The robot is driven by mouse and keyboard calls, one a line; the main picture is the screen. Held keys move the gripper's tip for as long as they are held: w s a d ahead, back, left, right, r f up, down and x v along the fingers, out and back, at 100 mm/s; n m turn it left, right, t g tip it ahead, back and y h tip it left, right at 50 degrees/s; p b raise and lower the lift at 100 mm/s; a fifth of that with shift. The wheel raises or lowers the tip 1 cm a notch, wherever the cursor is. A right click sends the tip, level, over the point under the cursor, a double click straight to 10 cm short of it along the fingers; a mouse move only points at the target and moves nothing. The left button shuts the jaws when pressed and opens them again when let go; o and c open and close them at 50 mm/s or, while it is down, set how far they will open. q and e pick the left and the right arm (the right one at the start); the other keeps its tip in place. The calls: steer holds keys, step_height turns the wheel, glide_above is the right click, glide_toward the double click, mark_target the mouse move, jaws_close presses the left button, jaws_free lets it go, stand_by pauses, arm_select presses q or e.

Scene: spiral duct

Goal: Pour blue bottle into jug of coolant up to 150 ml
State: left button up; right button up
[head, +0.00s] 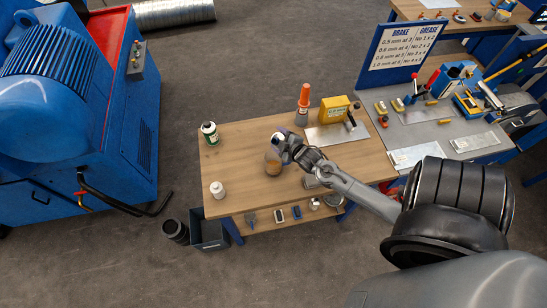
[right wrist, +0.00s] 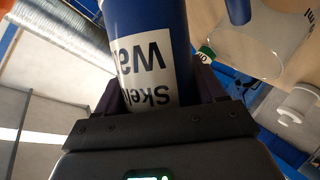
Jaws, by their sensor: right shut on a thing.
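My right gripper (head: 287,147) is shut on a blue bottle (right wrist: 150,30) with a white label; the label fills much of the right wrist view. In the head view the bottle is mostly hidden by the gripper. The wrist view is strongly tilted, with the tabletop on its right side. A clear jug (head: 273,161) with amber-brown contents stands on the wooden table, just below and left of the gripper. A clear vessel, apparently the jug, also shows in the wrist view (right wrist: 268,45). Its scale and liquid level are too small to read. My left gripper is not in view.
A metal cup (head: 311,182) is near my right arm. The table's left middle is clear.

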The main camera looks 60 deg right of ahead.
steer(key=shift+b, duration=0.3)
steer(key=shift+d+f+n+h+b, duration=0.1)
steer(key=shift+f+n+h+b, duration=0.1)
steer(key=shift+n+h+b, duration=0.15)
stand_by(0.3)
steer(key=shift+b, duration=0.4)
steer(key=shift+d+r+n+b, duration=0.1)
steer(key=shift+d+n+b, duration=0.05)
steer(key=shift+n+b, duration=0.2)
stand_by(0.4)
steer(key=shift+r+h, duration=0.15)
steer(key=shift+h, duration=0.2)
stand_by(0.4)
steer(key=shift+s+d+r+n+b, duration=0.1)
steer(key=shift+r+n+b, duration=0.05)
steer(key=shift+n+b, duration=0.25)
stand_by(0.6)
steer(key=shift+h+b, duration=0.3)
steer(key=shift+b, duration=0.2)
steer(key=shift+f+n+b, duration=0.2)
steer(key=shift+n+b, duration=0.1)
steer(key=shift+b, duration=0.1)
stand_by(0.3)
